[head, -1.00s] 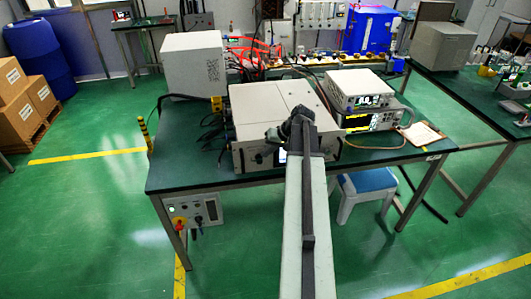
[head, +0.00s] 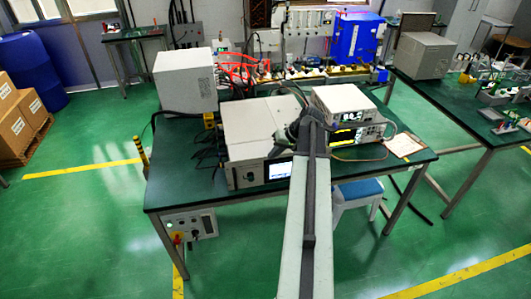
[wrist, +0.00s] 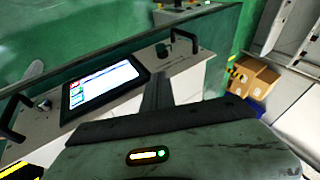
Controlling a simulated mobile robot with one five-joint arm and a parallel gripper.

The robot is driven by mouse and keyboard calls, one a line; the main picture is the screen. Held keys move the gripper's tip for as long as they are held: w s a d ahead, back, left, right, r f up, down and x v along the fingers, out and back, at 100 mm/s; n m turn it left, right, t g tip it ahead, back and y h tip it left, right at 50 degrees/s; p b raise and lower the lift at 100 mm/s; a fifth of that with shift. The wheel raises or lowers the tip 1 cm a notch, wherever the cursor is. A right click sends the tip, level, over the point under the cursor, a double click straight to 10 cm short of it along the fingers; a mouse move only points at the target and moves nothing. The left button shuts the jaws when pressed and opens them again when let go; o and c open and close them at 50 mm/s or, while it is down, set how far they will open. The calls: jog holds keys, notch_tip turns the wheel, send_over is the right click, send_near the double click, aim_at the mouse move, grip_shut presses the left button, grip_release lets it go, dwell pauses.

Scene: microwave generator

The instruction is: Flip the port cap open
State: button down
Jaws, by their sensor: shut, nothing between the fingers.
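The generator (head: 247,130) is a pale box on the green table, its lit screen (head: 280,170) and a dark round fitting (head: 250,175) showing on the front. The wrist view shows the front panel tilted, with the screen (wrist: 103,83) and a handle at each end. A small fitting (wrist: 44,104) sits near the left handle and a dark one (wrist: 163,49) near the right handle. I cannot tell which is the port cap. My gripper (wrist: 157,92) is shut and empty, apart from the panel in the picture. In the head view my arm hides part of the front.
Two stacked instruments (head: 345,115) stand right of the generator, and a white cabinet (head: 185,80) stands behind left. A clipboard (head: 403,145) lies at the table's right. A blue-topped stool (head: 360,190) is under the table. Floor in front is clear.

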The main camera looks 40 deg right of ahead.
jog(key=shift+s+d+r, duration=0.1)
jog(key=shift+s+r, duration=0.2)
jog(key=shift+r, duration=0.35)
jog(key=w+a+f+n+g, duration=0.1)
jog(key=w+a+f+g, duration=0.15)
jog(key=a, duration=0.75)
jog(key=w+a+f+n+g, duration=0.1)
jog(key=w+a+n, duration=0.15)
jog(key=a, duration=0.75)
jog(key=s+a+f+n+g+h, duration=0.1)
jog(key=a, duration=1.1)
jog(key=s+a+n+g+h+b, duration=0.1)
jog(key=a, duration=1.1)
jog(key=shift+a+f+n+h, duration=0.35)
jog(key=shift+a+h, duration=0.05)
jog(key=shift+g, duration=0.25)
